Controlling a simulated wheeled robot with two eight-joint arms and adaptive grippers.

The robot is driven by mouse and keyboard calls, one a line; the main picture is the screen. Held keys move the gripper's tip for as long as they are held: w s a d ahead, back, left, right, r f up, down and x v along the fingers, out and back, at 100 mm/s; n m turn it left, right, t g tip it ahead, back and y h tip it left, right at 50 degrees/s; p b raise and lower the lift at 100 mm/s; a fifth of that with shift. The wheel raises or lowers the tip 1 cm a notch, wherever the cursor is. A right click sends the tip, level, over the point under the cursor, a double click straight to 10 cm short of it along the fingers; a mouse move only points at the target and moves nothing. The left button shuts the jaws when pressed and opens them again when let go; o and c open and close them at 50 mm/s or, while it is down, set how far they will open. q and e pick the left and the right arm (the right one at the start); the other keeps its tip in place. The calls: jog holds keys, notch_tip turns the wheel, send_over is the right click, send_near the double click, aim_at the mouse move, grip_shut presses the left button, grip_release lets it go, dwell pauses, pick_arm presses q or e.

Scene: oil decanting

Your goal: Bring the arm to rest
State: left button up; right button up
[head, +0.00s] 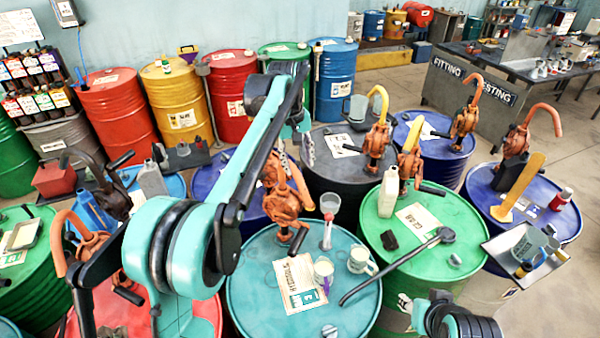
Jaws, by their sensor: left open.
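My left arm reaches in from the lower left, up across the picture and bends down at its far end. My left gripper (296,158) hangs there, open with nothing seen between its fingers. It appears over the gap near the black drum (335,190) and the orange hand pump (284,188); its height above them is hard to judge. Part of my right arm shows at the bottom edge, right of centre. Its gripper is out of the picture.
The teal drum (255,262) carries a paper sheet (297,283), two pale cups (323,270) (361,260) and a clear cylinder (328,232). Drums and pumps crowd the area; open floor (400,90) lies behind.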

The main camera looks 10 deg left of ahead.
pick_arm(q)
jog(key=shift+r, duration=0.3)
jog(key=s+a+f+m+t+b, duration=0.1)
jog(key=s+f+m+t+b, duration=0.2)
jog(key=s+f+b, duration=0.9)
jog(key=s+a+f+m+t+y+b, duration=0.1)
jog(key=s+a+f+m+t+b, duration=0.1)
jog(key=s+f+b, duration=1)
jog(key=s+f+m+t, duration=0.1)
jog(key=s+f, duration=0.4)
jog(key=f, duration=0.6)
jog(key=shift+a+f+m, duration=0.15)
jog(key=shift+f+m, duration=0.2)
jog(key=shift+m, duration=0.15)
dwell(0.6)
